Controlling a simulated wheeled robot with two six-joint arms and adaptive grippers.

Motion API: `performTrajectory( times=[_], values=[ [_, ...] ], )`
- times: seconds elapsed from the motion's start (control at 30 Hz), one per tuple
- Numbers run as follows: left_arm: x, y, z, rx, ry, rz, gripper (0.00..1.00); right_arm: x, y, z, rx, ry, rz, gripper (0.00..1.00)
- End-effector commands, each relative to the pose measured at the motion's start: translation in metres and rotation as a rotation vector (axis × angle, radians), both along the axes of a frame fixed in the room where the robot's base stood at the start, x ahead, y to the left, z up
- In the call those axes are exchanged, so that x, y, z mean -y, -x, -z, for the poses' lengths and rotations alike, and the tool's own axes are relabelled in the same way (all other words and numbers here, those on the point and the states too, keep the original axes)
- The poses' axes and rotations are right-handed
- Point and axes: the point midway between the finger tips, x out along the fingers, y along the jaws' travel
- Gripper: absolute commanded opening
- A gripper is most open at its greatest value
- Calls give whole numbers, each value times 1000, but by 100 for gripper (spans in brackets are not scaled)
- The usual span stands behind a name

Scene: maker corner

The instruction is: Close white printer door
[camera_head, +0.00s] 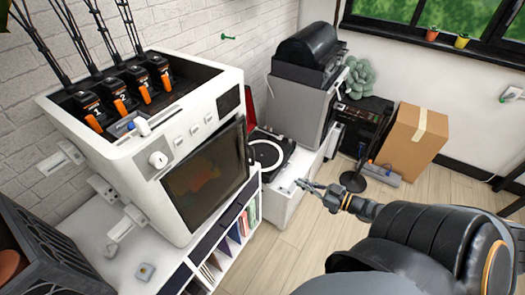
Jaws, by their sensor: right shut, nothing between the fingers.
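The white printer (205,112) stands at the left on a low white shelf unit. Its door, with a dark window (207,172), is on the front face, to the right. The door sits close to the front; I cannot tell whether it is fully shut. An orange shape shows faintly behind the glass. My right gripper (310,187) is shut and empty. It is to the right of the printer, well apart from the door, over the floor beside the white cabinet. My left gripper is not in view.
Several numbered black units with orange levers (118,104) sit on the printer's top. A turntable (268,152) and a grey machine (302,112) stand behind. A cardboard box (413,140) is at the back right. Wooden floor (290,240) is clear before the shelf (168,283).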

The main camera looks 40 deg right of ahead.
Motion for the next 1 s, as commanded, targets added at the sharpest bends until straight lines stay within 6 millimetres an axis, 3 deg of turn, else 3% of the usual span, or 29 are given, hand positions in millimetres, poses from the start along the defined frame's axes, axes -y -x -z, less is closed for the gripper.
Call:
performTrajectory(
  times=[0.03, 0.17, 0.43, 0.8, 1.0],
  values=[
    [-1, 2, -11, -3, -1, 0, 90, -12, -1, -27, 25, -27, -49, 0],
    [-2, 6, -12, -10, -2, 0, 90, -26, -1, -46, 57, -70, -102, 0],
    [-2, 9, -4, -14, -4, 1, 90, -33, -16, -44, 63, -72, -103, 0],
    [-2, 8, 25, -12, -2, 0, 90, -69, -86, -40, 65, -72, -102, 0],
    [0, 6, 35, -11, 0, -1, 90, -84, -115, -42, 63, -71, -101, 0]
  ],
)
